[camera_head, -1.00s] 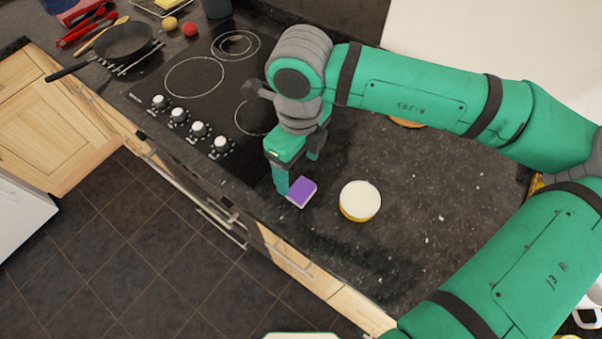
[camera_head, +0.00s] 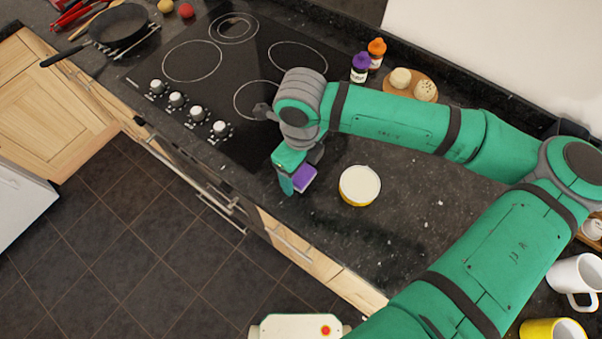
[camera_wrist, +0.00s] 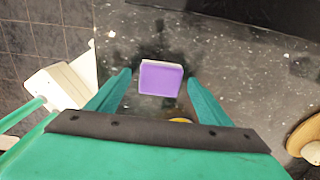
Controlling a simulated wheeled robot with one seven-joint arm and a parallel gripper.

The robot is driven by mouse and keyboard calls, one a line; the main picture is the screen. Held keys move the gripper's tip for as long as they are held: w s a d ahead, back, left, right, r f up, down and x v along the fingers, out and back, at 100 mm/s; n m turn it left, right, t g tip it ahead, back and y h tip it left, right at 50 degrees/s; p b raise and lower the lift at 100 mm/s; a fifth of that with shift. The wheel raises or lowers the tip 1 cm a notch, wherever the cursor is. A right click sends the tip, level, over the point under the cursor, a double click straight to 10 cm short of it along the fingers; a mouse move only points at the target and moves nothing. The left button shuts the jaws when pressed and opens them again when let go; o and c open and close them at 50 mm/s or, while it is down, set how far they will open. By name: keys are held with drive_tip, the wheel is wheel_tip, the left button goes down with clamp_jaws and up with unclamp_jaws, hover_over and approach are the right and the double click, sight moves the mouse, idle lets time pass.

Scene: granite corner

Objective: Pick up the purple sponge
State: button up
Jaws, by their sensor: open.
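The purple sponge (camera_head: 305,177) lies on the dark granite counter near its front edge, just right of the stove. In the wrist view the sponge (camera_wrist: 161,78) shows its purple face and a pale edge, ahead of and between the two green fingers. My gripper (camera_head: 291,183) is low over the counter at the sponge, and its near finger hides part of the sponge's left side. In the wrist view my gripper (camera_wrist: 158,85) is open, with a gap on both sides of the sponge. I cannot tell how high the fingertips are above the counter.
A round white-topped yellow container (camera_head: 360,185) stands close to the sponge's right. The stove (camera_head: 235,75) with knobs is to the left. Two bottles (camera_head: 367,60) and a wooden board (camera_head: 412,85) stand at the back. Mugs (camera_head: 575,280) are at the lower right.

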drive_tip(key=shift+f, duration=0.15)
drive_tip(key=c, duration=1.2)
